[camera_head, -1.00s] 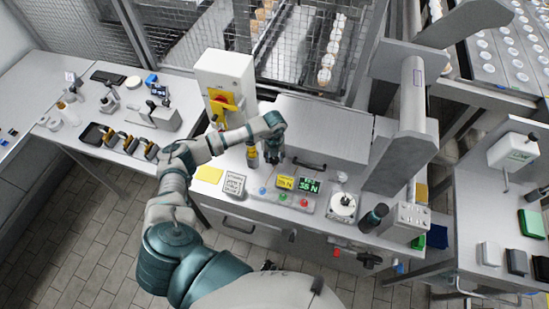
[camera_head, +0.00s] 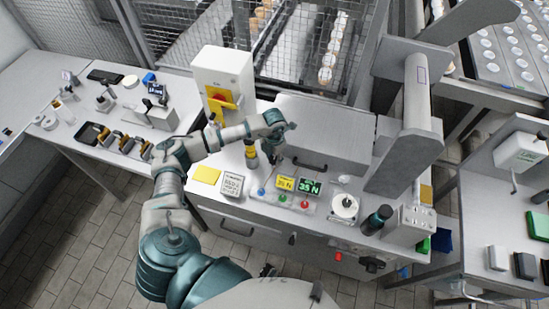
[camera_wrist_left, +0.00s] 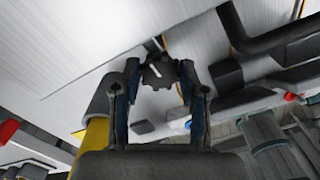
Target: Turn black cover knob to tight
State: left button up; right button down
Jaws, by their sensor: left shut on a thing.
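My left gripper (camera_head: 275,156) points down in front of the grey cover box (camera_head: 325,130) on the machine bench. In the left wrist view, the black cover knob (camera_wrist_left: 158,74), lobed and with a pale mark, sits between the two fingertips. The fingers (camera_wrist_left: 160,90) are closed on its sides. In the head view the knob is hidden by the gripper and too small to make out. My right gripper is in neither view.
A yellow-banded cylinder (camera_head: 251,155) stands just left of the gripper. A dark handle (camera_head: 309,165) is to the right. A white switch box (camera_head: 222,82) stands behind the arm.

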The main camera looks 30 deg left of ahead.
aim_at(274, 158)
pick_arm(q)
jog(key=shift+a+m, duration=0.1)
jog(key=shift+m, duration=0.3)
jog(key=shift+w, duration=0.1)
jog(key=o, duration=1.1)
jog(key=shift+o, duration=0.2)
notch_tip(274, 158, up, 12)
jog(key=shift+f, duration=0.1)
